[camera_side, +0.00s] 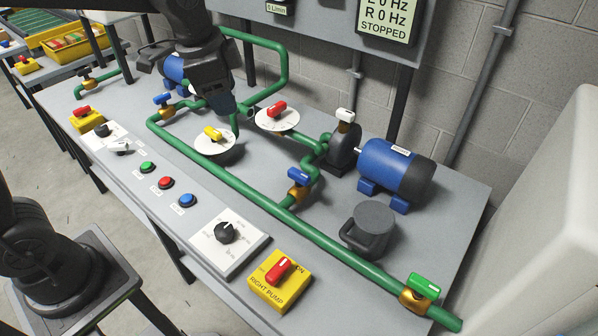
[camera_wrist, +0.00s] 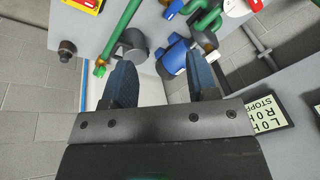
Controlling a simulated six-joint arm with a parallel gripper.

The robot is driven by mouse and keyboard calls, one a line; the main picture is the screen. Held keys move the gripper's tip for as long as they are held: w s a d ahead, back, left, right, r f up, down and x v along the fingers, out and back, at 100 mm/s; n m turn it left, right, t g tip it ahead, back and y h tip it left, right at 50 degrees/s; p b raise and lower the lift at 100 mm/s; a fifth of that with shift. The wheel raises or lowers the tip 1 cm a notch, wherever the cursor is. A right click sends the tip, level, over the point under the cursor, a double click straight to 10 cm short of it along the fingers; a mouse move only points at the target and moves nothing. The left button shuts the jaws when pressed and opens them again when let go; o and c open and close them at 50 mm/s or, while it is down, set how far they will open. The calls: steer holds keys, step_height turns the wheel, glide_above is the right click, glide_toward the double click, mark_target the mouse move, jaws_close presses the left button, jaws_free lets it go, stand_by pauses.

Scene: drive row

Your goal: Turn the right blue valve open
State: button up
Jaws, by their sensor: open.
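The right blue valve (camera_side: 298,177) is a blue lever on a brass body, on the short green branch between the long front pipe and the right pump. Its lever lies across that branch. In the wrist view, a blue lever at the top edge appears to be this valve (camera_wrist: 173,9). My gripper (camera_side: 228,108) hangs above the bench, up and left of the valve in the side view, near the two white dials and apart from the valve. In the wrist view its two dark blue fingers (camera_wrist: 163,82) are spread with nothing between them.
A dial with a red handle (camera_side: 277,110) and one with a yellow handle (camera_side: 213,134) stand near my gripper. The blue motor (camera_side: 396,168) and a dark lidded pot (camera_side: 369,228) stand right of the valve. A green-handled valve (camera_side: 424,285) is at the front right.

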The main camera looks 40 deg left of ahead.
steer(key=w+d+f+m+g, duration=0.2)
steer(key=w+f+m, duration=0.35)
steer(key=w, duration=0.35)
steer(key=m+g, duration=0.1)
steer(key=m, duration=0.3)
glide_toward(299, 173)
step_height(299, 173, down, 10)
steer(key=shift+d+r, duration=0.1)
steer(key=shift+c, duration=0.4)
steer(key=c, duration=0.8)
steer(key=shift+c, duration=0.2)
